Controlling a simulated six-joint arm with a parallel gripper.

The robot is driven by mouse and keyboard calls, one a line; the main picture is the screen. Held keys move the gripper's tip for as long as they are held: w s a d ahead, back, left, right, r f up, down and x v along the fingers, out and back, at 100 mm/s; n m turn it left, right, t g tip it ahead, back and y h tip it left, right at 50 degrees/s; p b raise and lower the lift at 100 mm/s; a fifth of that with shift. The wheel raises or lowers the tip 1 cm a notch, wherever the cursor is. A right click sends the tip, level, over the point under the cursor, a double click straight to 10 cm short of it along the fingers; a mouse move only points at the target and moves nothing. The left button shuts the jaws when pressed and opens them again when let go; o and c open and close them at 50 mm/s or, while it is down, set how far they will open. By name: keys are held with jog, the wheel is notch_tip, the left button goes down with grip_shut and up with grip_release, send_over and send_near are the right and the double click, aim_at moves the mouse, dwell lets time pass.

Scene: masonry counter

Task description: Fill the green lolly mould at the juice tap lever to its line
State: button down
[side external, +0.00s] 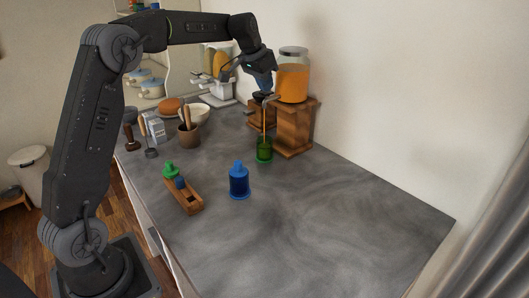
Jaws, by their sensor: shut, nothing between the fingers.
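The green lolly mould (264,154) stands upright on the counter under the juice tap, in front of the wooden stand (295,132). A thin orange stream (264,121) runs from the spout down into it. The fill line and the juice level inside are too small to tell. The juice dispenser (292,82), a clear jar of orange juice, sits on the stand. My gripper (262,95) is shut and empty at the tap lever, just left of the jar. The lever itself is mostly hidden by my gripper.
A blue mould (239,181) stands left of the green one. A wooden holder (190,208) with green and blue tops is nearer the left edge. A brown pot of utensils (188,135), a white bowl (194,113) and a carton (155,128) stand behind. The right counter is clear.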

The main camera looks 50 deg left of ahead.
dwell(0.4)
jog(key=shift+r, duration=2.5)
jog(key=shift+d, duration=0.1)
jog(key=s+d+r, duration=0.2)
jog(key=s+d, duration=1)
jog(key=s, duration=0.3)
jog(key=s+d+f, duration=0.3)
jog(key=s+f, duration=0.2)
jog(key=s, duration=0.4)
jog(key=s+d+f+t, duration=0.1)
jog(key=s+d+f, duration=0.2)
jog(key=s, duration=0.7)
notch_tip(320, 180, down, 2)
jog(key=shift+d+f, duration=0.15)
jog(key=shift+d, duration=0.2)
